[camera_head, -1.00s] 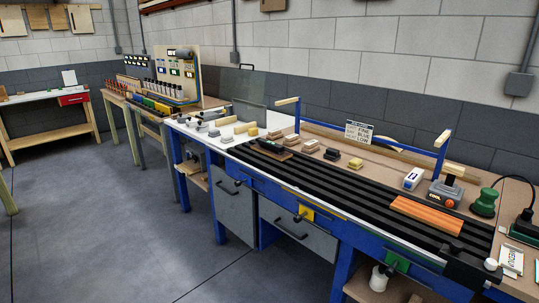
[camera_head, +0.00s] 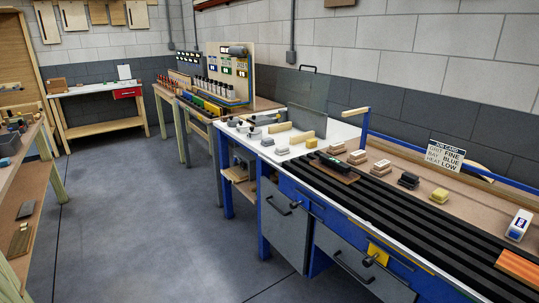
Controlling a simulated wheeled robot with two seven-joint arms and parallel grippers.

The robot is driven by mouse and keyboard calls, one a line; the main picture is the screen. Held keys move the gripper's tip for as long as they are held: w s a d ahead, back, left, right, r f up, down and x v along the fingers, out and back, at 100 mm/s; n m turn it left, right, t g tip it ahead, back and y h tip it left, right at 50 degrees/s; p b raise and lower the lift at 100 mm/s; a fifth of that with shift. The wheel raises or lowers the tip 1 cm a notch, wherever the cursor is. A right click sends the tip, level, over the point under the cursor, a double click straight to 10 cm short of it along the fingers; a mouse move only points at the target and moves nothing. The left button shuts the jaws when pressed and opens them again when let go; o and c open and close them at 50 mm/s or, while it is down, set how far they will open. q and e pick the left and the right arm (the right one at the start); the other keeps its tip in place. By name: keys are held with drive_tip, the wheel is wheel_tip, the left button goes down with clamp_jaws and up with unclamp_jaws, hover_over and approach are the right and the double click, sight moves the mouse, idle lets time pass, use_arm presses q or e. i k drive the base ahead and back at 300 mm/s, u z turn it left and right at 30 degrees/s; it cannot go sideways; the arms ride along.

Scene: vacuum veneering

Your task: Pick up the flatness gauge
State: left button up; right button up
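I cannot tell for sure which thing is the flatness gauge. A small white and blue device with a dark display (camera_head: 519,225) stands on the bench at the right. Several small pale and dark parts lie on the white bench top, among them a light wooden bar (camera_head: 301,137) and a grey block (camera_head: 281,150). Neither of my grippers shows in this view.
A card sign (camera_head: 445,156) stands behind a row of small blocks (camera_head: 408,181). A blue frame (camera_head: 365,124) rises from the bench's back. An orange slatted piece (camera_head: 522,267) lies at the lower right. The grey floor (camera_head: 150,220) at left is clear. A wooden shelf (camera_head: 35,190) edges the left.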

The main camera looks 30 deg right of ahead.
sight(344, 167)
drive_tip(key=z, duration=0.05)
drive_tip(key=i, duration=0.95)
drive_tip(key=z, duration=0.55)
